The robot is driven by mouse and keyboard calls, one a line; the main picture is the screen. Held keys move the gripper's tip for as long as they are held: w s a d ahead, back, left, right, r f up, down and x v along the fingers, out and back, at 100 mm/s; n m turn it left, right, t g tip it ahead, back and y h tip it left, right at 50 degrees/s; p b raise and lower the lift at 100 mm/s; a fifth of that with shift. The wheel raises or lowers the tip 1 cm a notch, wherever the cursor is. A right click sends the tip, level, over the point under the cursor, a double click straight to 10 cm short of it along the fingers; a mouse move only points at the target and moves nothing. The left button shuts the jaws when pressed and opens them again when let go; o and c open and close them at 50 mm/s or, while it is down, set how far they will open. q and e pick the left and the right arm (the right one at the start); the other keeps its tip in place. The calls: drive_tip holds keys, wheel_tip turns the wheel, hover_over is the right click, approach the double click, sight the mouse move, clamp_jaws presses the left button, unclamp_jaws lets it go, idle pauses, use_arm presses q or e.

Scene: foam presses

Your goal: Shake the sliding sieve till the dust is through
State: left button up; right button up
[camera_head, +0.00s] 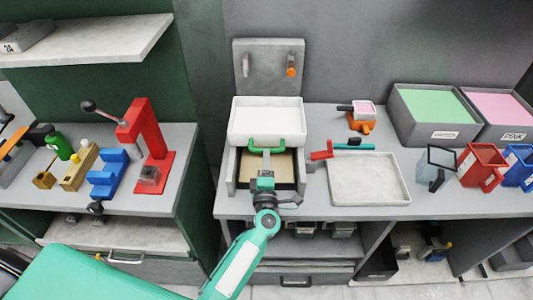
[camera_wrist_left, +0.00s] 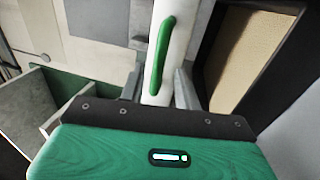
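The sliding sieve (camera_head: 266,115) is a white shallow tray with a green handle (camera_head: 268,144) on its front, set toward the back of a grey frame (camera_head: 231,172). A beige surface (camera_head: 286,167) shows in the frame in front of it. My left gripper (camera_head: 266,156) is just in front of the handle. In the left wrist view, its two fingers (camera_wrist_left: 160,88) stand apart on either side of the white sieve front and the green handle (camera_wrist_left: 161,52); I see no finger pressing on the handle. Whether dust lies in the sieve cannot be told. My right gripper is out of view.
A pale tray (camera_head: 398,196) and a red and teal tool (camera_head: 345,149) lie to the right, near an orange scoop-like item (camera_head: 362,124). Bins with green and pink contents (camera_head: 434,106) stand further right. A red press (camera_head: 150,145) stands on the left bench.

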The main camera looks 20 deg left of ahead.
use_arm(q)
drive_tip(key=b+v, duration=0.2)
drive_tip(key=v, duration=0.6)
drive_tip(key=shift+s+f, duration=0.15)
drive_tip(key=shift+s, duration=0.2)
drive_tip(key=shift+s+d, duration=0.15)
drive_tip(key=shift+s, duration=0.1)
